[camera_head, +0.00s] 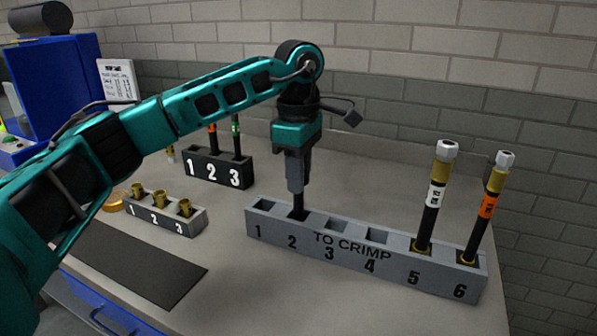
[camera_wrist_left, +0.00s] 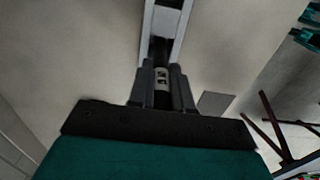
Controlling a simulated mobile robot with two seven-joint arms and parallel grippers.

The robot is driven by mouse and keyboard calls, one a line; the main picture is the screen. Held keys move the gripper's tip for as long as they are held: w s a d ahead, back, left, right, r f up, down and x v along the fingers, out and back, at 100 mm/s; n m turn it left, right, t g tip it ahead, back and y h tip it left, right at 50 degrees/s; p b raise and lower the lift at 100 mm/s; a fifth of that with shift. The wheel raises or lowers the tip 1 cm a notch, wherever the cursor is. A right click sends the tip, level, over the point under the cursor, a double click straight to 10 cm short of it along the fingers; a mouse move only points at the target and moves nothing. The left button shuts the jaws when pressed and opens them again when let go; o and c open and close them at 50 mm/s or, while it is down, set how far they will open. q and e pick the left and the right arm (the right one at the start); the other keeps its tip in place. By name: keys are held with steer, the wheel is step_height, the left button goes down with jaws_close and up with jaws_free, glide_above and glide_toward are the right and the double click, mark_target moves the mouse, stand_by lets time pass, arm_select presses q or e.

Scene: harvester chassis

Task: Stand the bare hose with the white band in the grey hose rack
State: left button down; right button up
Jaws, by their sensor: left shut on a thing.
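The grey hose rack (camera_head: 262,229) stands on the bench, marked TO CRIMP, with slots numbered 1 to 6. My left gripper (camera_head: 296,186) points straight down above slot 2, shut on the bare hose (camera_head: 299,212). The hose's dark lower part is at the mouth of slot 2; how deep it sits cannot be told. In the left wrist view the hose's white band (camera_wrist_left: 161,82) shows between the fingers, and the grey rack (camera_wrist_left: 165,18) lies beyond. Slots 1, 3 and 4 look empty. My right gripper is not in view.
Slots 5 and 6 hold upright hoses with fittings, one white-banded (camera_head: 436,195), one orange-banded (camera_head: 487,206). A black rack (camera_head: 203,173) behind holds orange- and green-banded hoses. A small grey holder (camera_head: 167,220) carries brass fittings. A dark mat (camera_head: 130,267) lies in front.

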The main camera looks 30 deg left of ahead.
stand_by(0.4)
arm_select(q)
steer(key=c, duration=1)
jaws_free()
steer(key=shift+o, duration=0.2)
step_height(320, 180, up, 13)
steer(key=shift+f+p, duration=0.1)
steer(key=shift+p, duration=1)
